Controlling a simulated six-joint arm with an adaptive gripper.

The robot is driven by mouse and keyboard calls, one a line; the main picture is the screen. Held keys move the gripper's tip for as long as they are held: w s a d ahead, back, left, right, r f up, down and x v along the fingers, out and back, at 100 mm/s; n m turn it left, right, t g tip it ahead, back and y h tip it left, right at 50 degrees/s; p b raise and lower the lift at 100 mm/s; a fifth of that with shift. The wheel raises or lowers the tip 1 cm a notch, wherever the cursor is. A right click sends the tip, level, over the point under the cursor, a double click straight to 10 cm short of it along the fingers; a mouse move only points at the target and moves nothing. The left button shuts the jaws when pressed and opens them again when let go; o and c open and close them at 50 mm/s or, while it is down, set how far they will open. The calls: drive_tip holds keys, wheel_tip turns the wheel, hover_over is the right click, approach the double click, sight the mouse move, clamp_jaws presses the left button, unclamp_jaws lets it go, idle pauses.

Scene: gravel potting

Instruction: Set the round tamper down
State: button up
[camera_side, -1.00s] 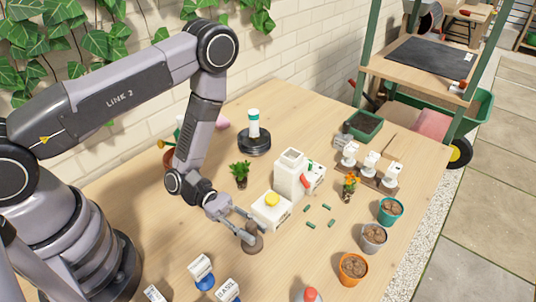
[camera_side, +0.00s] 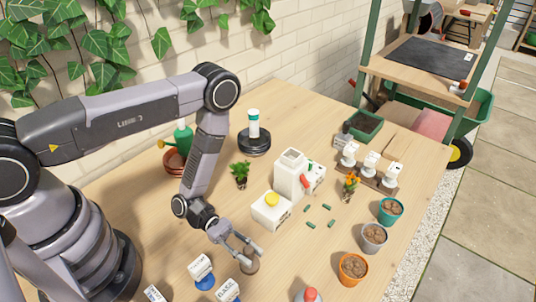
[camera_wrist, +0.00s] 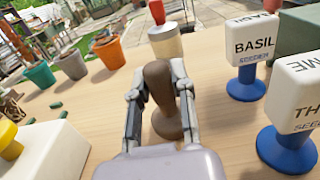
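The round tamper is a brown, pestle-shaped tool with a knobbed handle and a wider round foot. It shows in the wrist view (camera_wrist: 159,76) between my fingers and in the side view (camera_side: 251,267) below my fingertips. My gripper (camera_side: 250,257) points down toward the front of the table. In the wrist view my gripper (camera_wrist: 160,80) has its two fingertips closed against the sides of the handle. The tamper stands roughly upright, foot down, at or very close to the wooden tabletop. I cannot tell whether the foot touches.
Blue-based seed stamps, one marked BASIL (camera_wrist: 252,45), stand close by on the right in the wrist view. A white box with a yellow knob (camera_side: 271,207) is behind. A red-topped white container (camera_side: 308,295) and an orange pot (camera_side: 353,268) are to the right. Bare wood surrounds the tamper.

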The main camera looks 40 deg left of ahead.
drive_tip(key=o, duration=0.5)
drive_tip(key=shift+c, duration=0.2)
drive_tip(key=shift+r, duration=0.1)
drive_tip(key=a, duration=0.7)
drive_tip(key=shift+w+r, duration=0.1)
drive_tip(key=a+r+m+g+y, duration=0.25)
drive_tip(key=r+m, duration=0.35)
drive_tip(key=r, duration=0.4)
drive_tip(key=a+r+m+g+y, duration=0.1)
drive_tip(key=r+m+g+y, duration=0.4)
drive_tip(key=r, duration=0.5)
drive_tip(key=s+a+r+m+t+y, duration=0.3)
drive_tip(key=s+a+r+t+y, duration=0.1)
drive_tip(key=r, duration=0.4)
drive_tip(key=s+a+r+m+t+y, duration=0.4)
drive_tip(key=s+a+r+t+y, duration=0.1)
drive_tip(key=a+r+t, duration=0.3)
drive_tip(key=shift+s+r+t+y, duration=0.2)
drive_tip(key=shift+r+t+y, duration=0.35)
drive_tip(key=shift+r+y, duration=0.2)
drive_tip(key=shift+a, duration=0.1)
